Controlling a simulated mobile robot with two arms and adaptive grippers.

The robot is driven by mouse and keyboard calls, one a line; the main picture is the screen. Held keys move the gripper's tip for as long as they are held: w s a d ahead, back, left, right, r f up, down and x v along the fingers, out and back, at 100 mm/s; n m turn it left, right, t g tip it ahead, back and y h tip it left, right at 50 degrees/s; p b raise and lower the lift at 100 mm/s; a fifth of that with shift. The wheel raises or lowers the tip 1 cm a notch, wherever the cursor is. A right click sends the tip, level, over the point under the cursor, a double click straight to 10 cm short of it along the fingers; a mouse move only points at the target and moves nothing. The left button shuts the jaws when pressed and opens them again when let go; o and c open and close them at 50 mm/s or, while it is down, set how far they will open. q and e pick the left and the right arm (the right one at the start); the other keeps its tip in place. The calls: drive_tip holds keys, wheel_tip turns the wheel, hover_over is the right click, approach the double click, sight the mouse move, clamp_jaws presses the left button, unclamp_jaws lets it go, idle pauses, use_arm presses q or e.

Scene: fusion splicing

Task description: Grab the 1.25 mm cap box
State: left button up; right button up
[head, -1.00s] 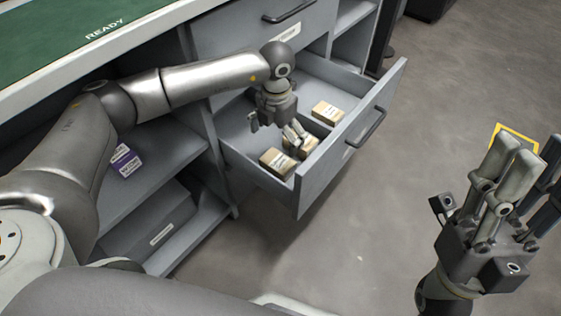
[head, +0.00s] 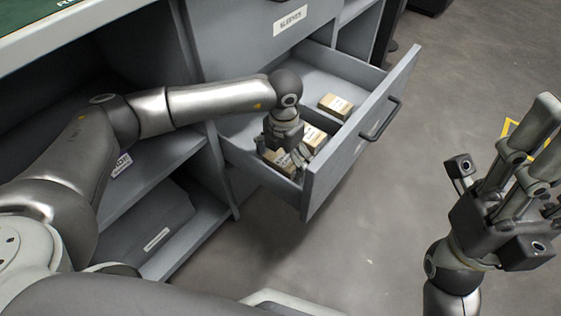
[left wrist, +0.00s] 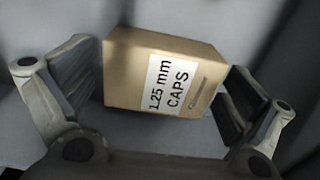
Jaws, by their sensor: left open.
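The 1.25 mm cap box (left wrist: 150,75) is a tan carton with a white label reading "1.25 mm CAPS". In the left wrist view it lies between the spread fingers of my left gripper (left wrist: 160,105), with a gap on each side. In the head view my left gripper (head: 284,152) points down into the open drawer, over the nearest box (head: 279,161), which it partly hides. My left gripper is open and holds nothing. My right gripper (head: 527,150) is raised over the floor at the right, partly cut off by the picture's edge.
The open grey drawer (head: 360,135) holds two other cartons, one beside my gripper (head: 314,136) and one farther back (head: 336,105). Drawer walls and a divider stand close around the gripper. Shelves (head: 160,155) are at the left; the floor (head: 370,240) is clear.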

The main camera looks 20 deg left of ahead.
use_arm(q)
drive_tip(key=shift+c, duration=0.4)
drive_tip(key=c, duration=0.9)
drive_tip(key=shift+r, duration=0.15)
